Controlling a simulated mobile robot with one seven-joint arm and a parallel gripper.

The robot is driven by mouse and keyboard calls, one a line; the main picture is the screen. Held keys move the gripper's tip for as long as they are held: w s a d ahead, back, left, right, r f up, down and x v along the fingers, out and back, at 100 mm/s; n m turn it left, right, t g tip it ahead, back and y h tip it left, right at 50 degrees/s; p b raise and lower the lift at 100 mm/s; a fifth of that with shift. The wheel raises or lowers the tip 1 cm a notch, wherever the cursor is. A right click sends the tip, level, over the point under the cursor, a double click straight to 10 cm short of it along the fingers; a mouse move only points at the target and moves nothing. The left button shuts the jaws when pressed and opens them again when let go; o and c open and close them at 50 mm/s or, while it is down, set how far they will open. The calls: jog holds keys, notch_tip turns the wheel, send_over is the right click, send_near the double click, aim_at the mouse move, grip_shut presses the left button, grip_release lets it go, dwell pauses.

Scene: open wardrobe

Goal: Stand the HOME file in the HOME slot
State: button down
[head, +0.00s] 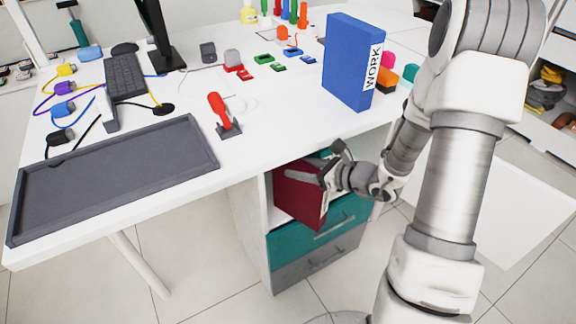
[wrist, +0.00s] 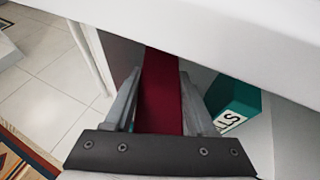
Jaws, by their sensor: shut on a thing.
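A dark red file (head: 298,196) is partly inside the open compartment of the cabinet (head: 250,220) under the desk, above a teal drawer. No label shows on it, so I cannot read whether it says HOME. My gripper (head: 322,178) is shut on it; in the wrist view the red file (wrist: 160,85) stands between the two fingers (wrist: 160,108). To its right is a teal file (wrist: 233,100) with a label ending in "LLS". The slots inside the compartment are mostly hidden by the desk top, the red file and my gripper.
A blue file labelled WORK (head: 352,62) stands upright on the white desk (head: 265,135), above the compartment. The desk edge (wrist: 220,45) hangs close over my gripper. A dark grey tray (head: 115,180), a keyboard (head: 125,75) and small coloured items also lie on the desk.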

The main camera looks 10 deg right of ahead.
aim_at(288, 165)
jog(key=shift+w+a, duration=1.3)
jog(key=shift+w, duration=0.15)
jog(key=shift+w+a+f+b, duration=0.1)
jog(key=shift+w+f+b, duration=0.1)
jog(key=shift+b, duration=0.15)
jog(key=shift+s+f, duration=0.1)
jog(key=shift+f, duration=0.45)
jog(key=shift+f+b, duration=0.65)
jog(key=shift+b, duration=0.25)
jog(key=shift+c, duration=1.1)
grip_release()
jog(key=shift+s+f, duration=0.2)
jog(key=shift+s, duration=0.05)
jog(key=shift+r+p, duration=0.5)
jog(key=shift+p, duration=0.05)
jog(key=p+v, duration=0.1)
jog(key=v, duration=0.3)
jog(key=p+v, duration=0.1)
jog(key=v, duration=0.3)
jog(key=p+v, duration=0.1)
jog(key=v, duration=0.3)
jog(key=shift+w+r, duration=0.2)
jog(key=shift+r, duration=0.1)
